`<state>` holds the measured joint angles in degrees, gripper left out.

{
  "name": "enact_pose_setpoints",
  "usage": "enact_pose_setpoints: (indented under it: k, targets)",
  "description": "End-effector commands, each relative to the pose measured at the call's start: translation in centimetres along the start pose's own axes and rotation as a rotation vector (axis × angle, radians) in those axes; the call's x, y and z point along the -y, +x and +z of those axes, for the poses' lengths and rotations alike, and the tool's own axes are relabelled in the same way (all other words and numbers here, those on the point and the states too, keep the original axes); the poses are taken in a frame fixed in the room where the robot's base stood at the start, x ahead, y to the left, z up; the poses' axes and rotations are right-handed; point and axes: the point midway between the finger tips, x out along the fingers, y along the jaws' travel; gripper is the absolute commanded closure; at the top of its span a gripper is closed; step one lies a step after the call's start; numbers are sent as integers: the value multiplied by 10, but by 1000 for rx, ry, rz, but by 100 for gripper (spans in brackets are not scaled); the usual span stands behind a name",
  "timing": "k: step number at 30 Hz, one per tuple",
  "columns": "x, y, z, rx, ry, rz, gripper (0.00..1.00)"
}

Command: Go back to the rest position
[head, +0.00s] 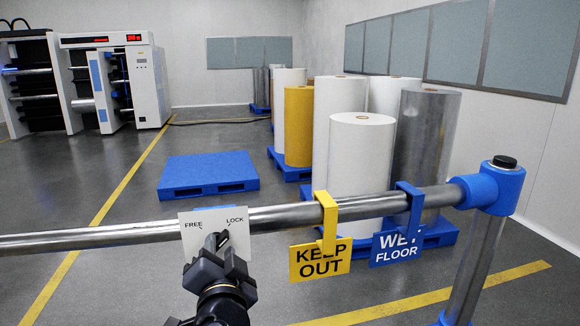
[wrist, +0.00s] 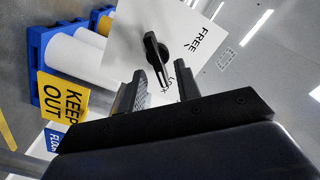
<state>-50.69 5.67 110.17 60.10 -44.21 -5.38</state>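A white plate marked FREE and LOCK (head: 200,246) hangs at the metal rail, and it fills the upper middle of the wrist view (wrist: 125,45). A black lever (wrist: 153,48) is on the plate; its lower end lies close to the word LOCK in the wrist view. My gripper (head: 221,247) is in front of the plate in the head view and hides part of it. In the wrist view my gripper (wrist: 161,70) has its two fingers apart, with the lever's lower end in the gap between them. Visible space separates the fingers from the lever; depth is unclear.
The metal rail (head: 100,235) crosses in front of me to a blue-jointed post (head: 490,190). A yellow KEEP OUT sign (head: 320,262) and a blue WET FLOOR sign (head: 397,247) hang from it. Beyond stand large rolls (head: 360,150) and an empty blue pallet (head: 207,175).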

Motion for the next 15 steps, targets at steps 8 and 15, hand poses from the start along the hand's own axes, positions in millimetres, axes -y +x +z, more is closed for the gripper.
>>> enact_pose_setpoints:
  k: [8, 15]
  targets:
    - [2, -52, 0, 4, 1, -5, 68]
    - [1, -85, 0, 3, 1, -3, 68]
